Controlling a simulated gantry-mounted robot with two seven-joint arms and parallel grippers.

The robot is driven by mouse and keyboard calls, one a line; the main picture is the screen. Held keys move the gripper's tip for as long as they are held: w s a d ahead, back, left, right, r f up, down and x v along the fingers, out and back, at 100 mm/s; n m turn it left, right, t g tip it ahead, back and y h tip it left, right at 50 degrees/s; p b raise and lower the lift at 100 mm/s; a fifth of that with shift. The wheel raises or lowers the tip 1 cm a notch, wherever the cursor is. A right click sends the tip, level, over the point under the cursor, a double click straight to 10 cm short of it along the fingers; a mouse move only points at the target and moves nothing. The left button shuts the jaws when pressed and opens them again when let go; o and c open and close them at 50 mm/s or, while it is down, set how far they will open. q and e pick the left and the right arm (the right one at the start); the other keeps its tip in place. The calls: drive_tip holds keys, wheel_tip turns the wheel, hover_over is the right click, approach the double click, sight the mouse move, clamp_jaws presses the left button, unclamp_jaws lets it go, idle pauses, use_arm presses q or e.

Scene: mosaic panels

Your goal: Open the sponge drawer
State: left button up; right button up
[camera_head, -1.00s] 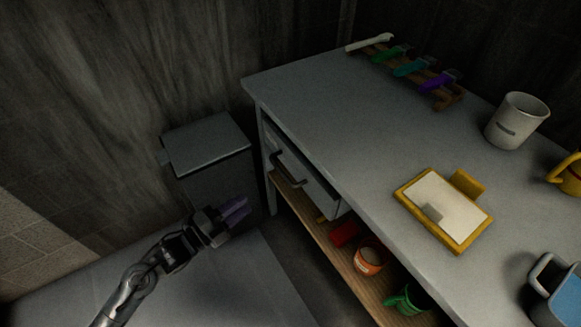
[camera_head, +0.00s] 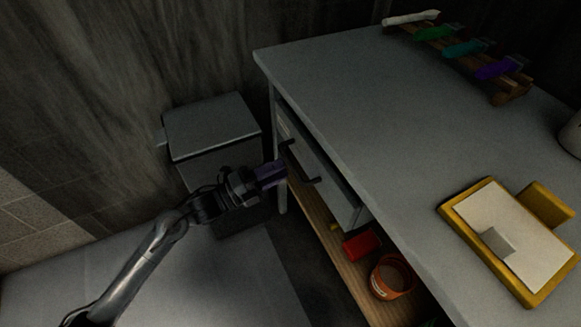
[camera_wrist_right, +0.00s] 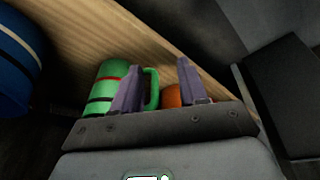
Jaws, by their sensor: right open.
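The grey drawer (camera_head: 337,187) sits under the tabletop of the grey table and looks closed. Its dark bar handle (camera_head: 309,180) sticks out from the front. My left gripper (camera_head: 280,171) has its purple fingers at the handle, overlapping it in the head view. I cannot tell whether they touch the handle or how far apart they are. My right gripper (camera_wrist_right: 157,80) shows only in the right wrist view. It is open, with a green mug (camera_wrist_right: 111,72) behind its fingers and nothing held. The drawer's inside is hidden.
A wooden shelf (camera_head: 338,247) under the drawer holds a red item (camera_head: 362,245) and an orange mug (camera_head: 392,276). A grey bin (camera_head: 211,127) stands left of the table. A yellow-framed board (camera_head: 512,236) and a wooden rack (camera_head: 510,92) are on the tabletop.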

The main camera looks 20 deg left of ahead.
sight(290, 163)
use_arm(q)
drive_tip(key=shift+b+x, duration=0.65)
drive_tip(key=shift+x, duration=1.55)
drive_tip(key=shift+c, duration=0.4)
clamp_jaws()
